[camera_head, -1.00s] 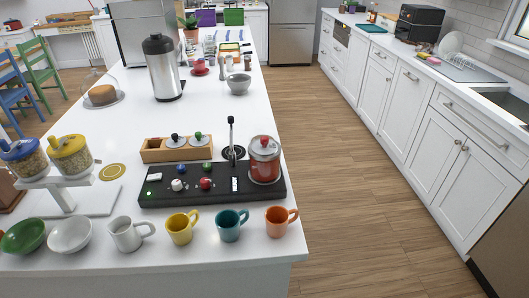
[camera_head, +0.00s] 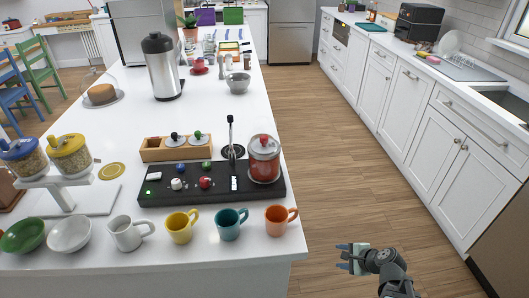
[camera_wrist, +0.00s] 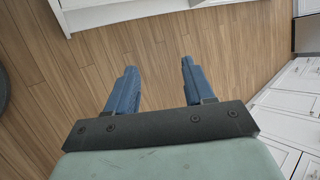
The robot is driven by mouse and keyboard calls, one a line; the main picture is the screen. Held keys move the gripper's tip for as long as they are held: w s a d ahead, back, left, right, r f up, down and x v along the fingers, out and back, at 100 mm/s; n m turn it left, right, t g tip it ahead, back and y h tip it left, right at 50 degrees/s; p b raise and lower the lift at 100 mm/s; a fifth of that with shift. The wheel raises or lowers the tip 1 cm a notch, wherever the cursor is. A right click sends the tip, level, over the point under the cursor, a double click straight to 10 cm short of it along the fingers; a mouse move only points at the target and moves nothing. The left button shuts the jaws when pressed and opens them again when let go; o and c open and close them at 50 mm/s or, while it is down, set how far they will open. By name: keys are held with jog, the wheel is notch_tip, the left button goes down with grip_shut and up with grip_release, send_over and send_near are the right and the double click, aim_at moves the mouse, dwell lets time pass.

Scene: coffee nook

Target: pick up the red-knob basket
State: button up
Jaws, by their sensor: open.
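A small red knob (camera_head: 264,138) tops the lid of a glass pot (camera_head: 265,166) with reddish contents, at the right end of a black console. If this knob belongs to a basket, its body is inside the pot and I cannot make it out. A wooden box (camera_head: 152,155) behind the console holds two round lidded pieces, one with a black knob (camera_head: 174,136) and one with a green knob (camera_head: 198,135). My gripper (camera_head: 342,258) is open and empty, over the floor right of the counter. In the wrist view its blue fingers (camera_wrist: 158,72) are apart above bare floor.
The black console (camera_head: 150,198) has several small knobs and an upright black lever (camera_head: 231,130) left of the pot. An orange mug (camera_head: 278,222), a teal mug (camera_head: 229,226) and other mugs line the counter's front edge. The aisle floor (camera_head: 340,180) is clear.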

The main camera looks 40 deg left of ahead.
jog(key=w+a+r+m+t+y, duration=0.1)
jog(key=w+a+r+m+y, duration=0.15)
jog(key=a+r, duration=0.65)
jog(key=m+t+y, duration=0.2)
jog(key=m+y, duration=0.3)
jog(key=y, duration=0.2)
send_near(267, 142)
jog(key=w+a, duration=0.2)
jog(key=w, duration=0.4)
jog(key=s+m+g, duration=0.1)
jog(key=s+a+g, duration=0.1)
jog(key=s+m+g, duration=0.1)
jog(key=shift+s+a+r+m+g+y, duration=0.15)
jog(key=shift+s+a+m+g+y, duration=0.1)
jog(key=shift+s+a+m+g, duration=0.1)
jog(key=shift+w+a, duration=0.2)
jog(key=shift+a, duration=1.6)
jog(key=shift+w+a, duration=0.2)
jog(key=shift+a, duration=1.6)
